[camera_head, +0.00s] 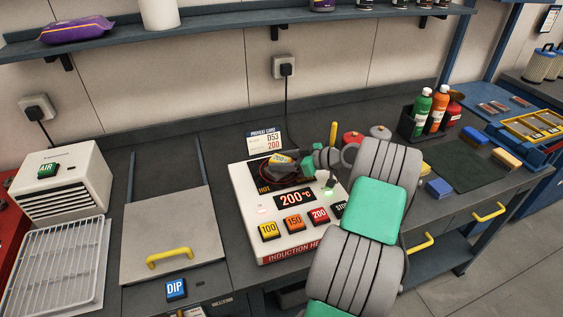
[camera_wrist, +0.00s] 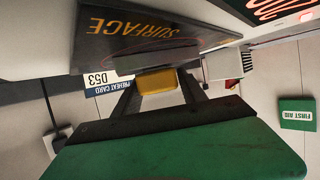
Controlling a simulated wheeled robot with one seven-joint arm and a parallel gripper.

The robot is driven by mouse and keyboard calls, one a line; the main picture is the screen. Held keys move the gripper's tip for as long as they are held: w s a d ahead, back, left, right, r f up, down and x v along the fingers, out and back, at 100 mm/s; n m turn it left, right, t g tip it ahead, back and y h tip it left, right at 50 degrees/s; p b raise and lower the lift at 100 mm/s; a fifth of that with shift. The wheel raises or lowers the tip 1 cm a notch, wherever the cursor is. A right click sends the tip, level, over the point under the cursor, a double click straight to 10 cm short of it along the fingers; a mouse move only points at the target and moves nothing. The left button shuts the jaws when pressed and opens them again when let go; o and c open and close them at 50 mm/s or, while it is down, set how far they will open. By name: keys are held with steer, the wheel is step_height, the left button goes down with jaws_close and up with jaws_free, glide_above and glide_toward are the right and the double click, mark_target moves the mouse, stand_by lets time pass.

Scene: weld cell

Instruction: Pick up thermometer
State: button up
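A small yellow-and-dark object, which looks like the thermometer (camera_head: 283,158), lies over the dark hot surface of the induction heater (camera_head: 241,184). Its far side is hard to make out. My gripper (camera_head: 299,162) is at the heater's right part, close beside it, with my arm coming from the lower right. In the wrist view, my gripper's (camera_wrist: 157,82) two dark fingers stand apart on either side of a yellow block (camera_wrist: 157,81), likely the thermometer's body. I see no clear grip on it; whether the fingers touch it cannot be told.
A preheat card (camera_head: 265,139) stands behind the heater and shows in the wrist view (camera_wrist: 108,77). Red and grey lidded pots (camera_head: 380,133) and a bottle caddy (camera_head: 408,126) stand to the right. A yellow-handled grey lid (camera_head: 165,228) is at left. A shelf (camera_head: 215,22) runs above.

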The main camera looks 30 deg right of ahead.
jaws_close()
stand_by(0.3)
